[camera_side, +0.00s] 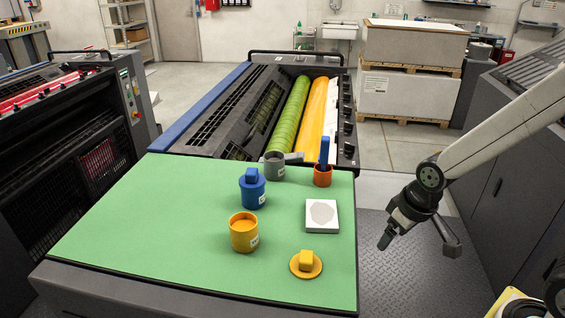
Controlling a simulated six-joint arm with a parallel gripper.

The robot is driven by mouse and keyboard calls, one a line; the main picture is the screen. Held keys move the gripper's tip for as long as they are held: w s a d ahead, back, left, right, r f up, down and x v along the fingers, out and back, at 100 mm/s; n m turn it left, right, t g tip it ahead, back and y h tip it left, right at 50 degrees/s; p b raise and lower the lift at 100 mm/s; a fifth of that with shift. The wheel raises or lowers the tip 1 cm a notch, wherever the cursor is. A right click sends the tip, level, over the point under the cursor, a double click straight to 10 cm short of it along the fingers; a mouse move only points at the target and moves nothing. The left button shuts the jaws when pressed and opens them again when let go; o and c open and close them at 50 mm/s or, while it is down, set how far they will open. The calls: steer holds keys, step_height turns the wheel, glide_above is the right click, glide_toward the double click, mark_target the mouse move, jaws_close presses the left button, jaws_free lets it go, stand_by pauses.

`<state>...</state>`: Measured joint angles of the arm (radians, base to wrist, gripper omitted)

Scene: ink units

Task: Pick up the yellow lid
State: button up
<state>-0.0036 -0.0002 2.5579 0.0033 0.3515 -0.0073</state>
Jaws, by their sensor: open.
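The yellow lid (306,264) lies flat on the green mat (150,225) near its front right edge, with its block-shaped knob upward. The open yellow pot (244,234) stands to the left of and behind the lid, with yellow ink inside. My gripper (420,245) is open and empty. It hangs off the right side of the mat, to the right of the lid and clearly apart from it.
A blue lidded pot (252,190), a grey pot (274,165) and an orange-red cup (322,176) with a blue-handled tool stand farther back. A white square slab (322,216) lies behind the lid. The mat's left half is clear.

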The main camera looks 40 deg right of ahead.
mark_target(307, 256)
steer(key=w+a+r+n, duration=0.1)
steer(key=a, duration=0.1)
steer(key=w+a+r+n+y, duration=0.1)
steer(key=a+n, duration=0.1)
steer(key=a, duration=0.1)
steer(key=w+a+r+n, duration=0.1)
steer(key=a, duration=0.1)
steer(key=shift+w+a+r+n, duration=0.15)
steer(key=shift+a+r+n, duration=0.1)
steer(key=shift+r+n, duration=0.05)
steer(key=a+r+n+y, duration=0.2)
steer(key=a+r+n, duration=0.1)
steer(key=a, duration=0.5)
steer(key=shift+w+r+n+t, duration=0.3)
steer(key=shift+w+r+n, duration=0.1)
steer(key=shift+n, duration=0.3)
steer(key=shift+f, duration=0.15)
steer(key=shift+x, duration=1.2)
steer(key=shift+a, duration=0.1)
steer(key=shift+x, duration=2.55)
steer(key=shift+w, duration=0.15)
jaws_close()
